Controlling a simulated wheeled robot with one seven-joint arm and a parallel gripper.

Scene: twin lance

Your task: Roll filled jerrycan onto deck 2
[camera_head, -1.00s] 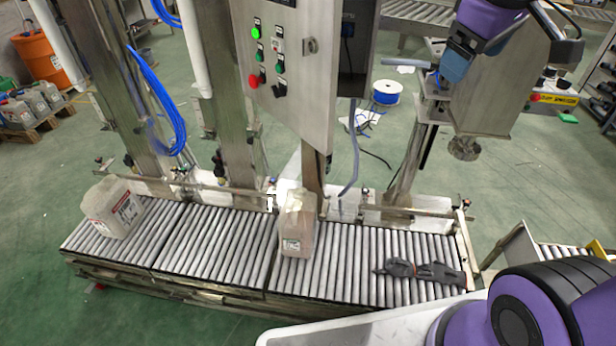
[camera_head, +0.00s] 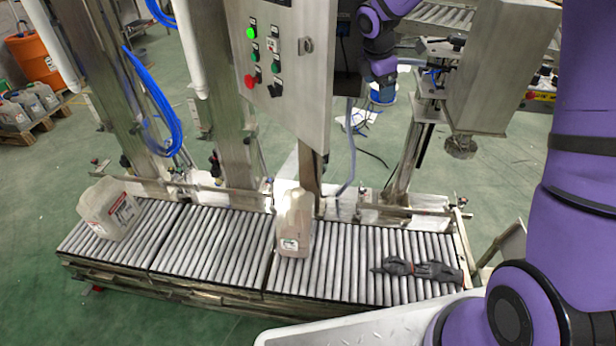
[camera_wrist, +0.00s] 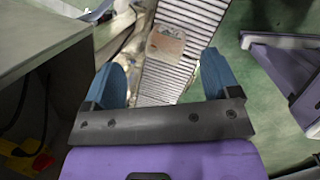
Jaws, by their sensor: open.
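A pale translucent jerrycan (camera_head: 296,222) stands upright on the roller conveyor (camera_head: 345,262), below the control cabinet. Its lower part looks pinkish. A second whitish jerrycan (camera_head: 109,208) with a red and black label sits at the conveyor's left end, slightly tilted in view. The conveyor has several roller decks side by side; no deck number is readable. My gripper (camera_head: 382,82) is high above and behind the conveyor, right of the cabinet, well apart from both cans. In the wrist view its blue fingers (camera_wrist: 162,75) are spread and empty, with a jerrycan (camera_wrist: 167,43) on rollers beyond them.
Dark gloves (camera_head: 418,270) lie on the right deck. The control cabinet (camera_head: 288,70) hangs over the middle, beside steel columns and a guide rail (camera_head: 228,190). A steel box (camera_head: 500,70) stands at right. Rollers between the two cans (camera_head: 215,240) are clear.

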